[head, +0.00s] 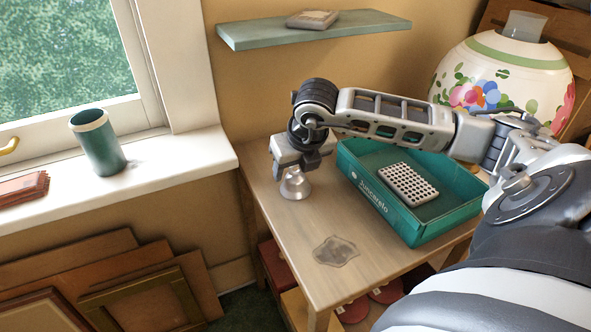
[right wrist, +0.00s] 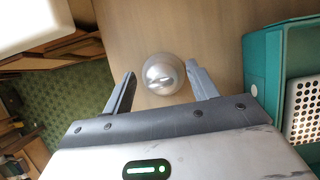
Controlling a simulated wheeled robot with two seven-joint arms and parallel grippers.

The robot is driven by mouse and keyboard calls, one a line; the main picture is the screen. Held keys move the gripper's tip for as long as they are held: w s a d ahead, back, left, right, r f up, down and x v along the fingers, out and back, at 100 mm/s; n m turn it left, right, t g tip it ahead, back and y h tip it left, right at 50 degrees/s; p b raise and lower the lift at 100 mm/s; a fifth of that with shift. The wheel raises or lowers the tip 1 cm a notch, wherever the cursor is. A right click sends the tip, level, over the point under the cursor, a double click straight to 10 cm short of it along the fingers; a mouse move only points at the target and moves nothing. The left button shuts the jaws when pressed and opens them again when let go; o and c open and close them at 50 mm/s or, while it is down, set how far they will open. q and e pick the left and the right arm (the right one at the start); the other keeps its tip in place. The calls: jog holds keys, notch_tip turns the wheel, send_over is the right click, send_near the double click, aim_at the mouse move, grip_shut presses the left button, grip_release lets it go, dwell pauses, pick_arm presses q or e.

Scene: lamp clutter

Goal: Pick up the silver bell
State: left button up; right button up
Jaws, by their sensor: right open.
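The silver bell (head: 295,185) stands on the wooden table (head: 290,226), left of the teal tray. My right gripper (head: 299,170) is directly above the bell, pointing down. In the right wrist view the bell (right wrist: 163,74) shows from above, between the two spread fingers of my right gripper (right wrist: 161,82). The gripper is open, with a gap on each side of the bell. My left gripper is in neither view.
A teal tray (head: 385,222) with a white perforated block (head: 408,184) stands right of the bell. A dark stain (head: 336,251) marks the table in front. A windowsill (head: 185,160) with a green cup (head: 98,143) is left. A shelf (head: 350,30) hangs above.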

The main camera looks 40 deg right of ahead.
jog(key=shift+c, duration=0.3)
jog(key=c, duration=1)
jog(key=shift+c, duration=0.2)
